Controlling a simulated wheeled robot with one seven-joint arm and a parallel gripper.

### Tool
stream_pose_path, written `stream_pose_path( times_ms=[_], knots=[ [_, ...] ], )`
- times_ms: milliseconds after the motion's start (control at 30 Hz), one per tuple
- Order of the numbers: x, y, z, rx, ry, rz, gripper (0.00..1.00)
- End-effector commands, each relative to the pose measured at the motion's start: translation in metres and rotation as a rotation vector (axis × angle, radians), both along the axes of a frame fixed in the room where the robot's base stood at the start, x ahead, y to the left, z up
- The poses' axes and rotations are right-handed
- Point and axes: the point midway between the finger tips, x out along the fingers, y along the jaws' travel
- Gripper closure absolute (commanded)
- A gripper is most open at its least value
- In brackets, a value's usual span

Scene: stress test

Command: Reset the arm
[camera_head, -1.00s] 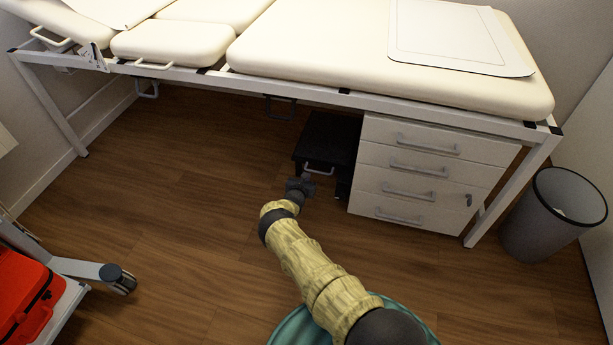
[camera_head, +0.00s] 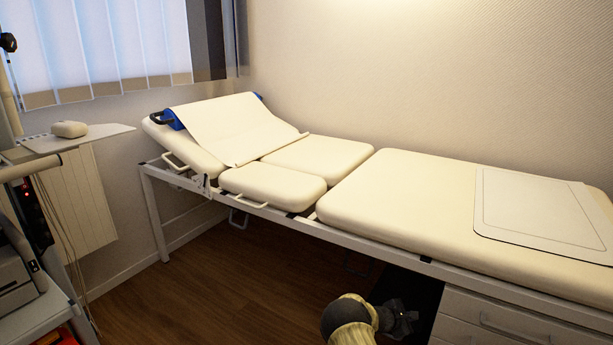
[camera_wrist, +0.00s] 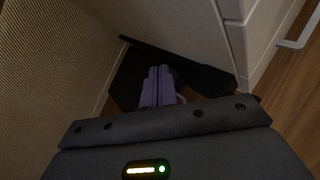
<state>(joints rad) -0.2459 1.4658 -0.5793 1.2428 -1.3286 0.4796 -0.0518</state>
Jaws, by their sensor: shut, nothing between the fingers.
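My gripper (camera_head: 400,318) is dark and sits at the end of my tan-sleeved arm, low in the head view, in front of the dark space under the exam bed. In the wrist view my gripper's two purple-grey fingers (camera_wrist: 158,86) lie side by side, shut, with nothing seen between them. A black object (camera_wrist: 127,78) lies beyond the fingers; whether they touch it I cannot tell. Most of my arm is below the head view's lower edge.
The cream exam bed (camera_head: 390,205) spans the head view above my gripper. The white drawer unit (camera_head: 470,318) stands close on its right. A cart (camera_head: 35,310) is at the left edge. Open wooden floor (camera_head: 230,285) lies left of my arm.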

Motion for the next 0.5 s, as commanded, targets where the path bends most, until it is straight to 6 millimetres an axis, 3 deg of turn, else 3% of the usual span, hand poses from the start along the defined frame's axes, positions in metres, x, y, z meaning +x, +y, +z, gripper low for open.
stream_pose_path(
  times_ms=[33, 233, 500],
  knots=[
    [-0.009, -0.004, 0.019, 0.053, -0.028, -0.063, 1.0],
    [-0.049, -0.004, 0.066, 0.253, -0.117, -0.282, 1.0],
    [-0.105, 0.021, 0.125, 0.514, -0.222, -0.537, 1.0]
  ],
)
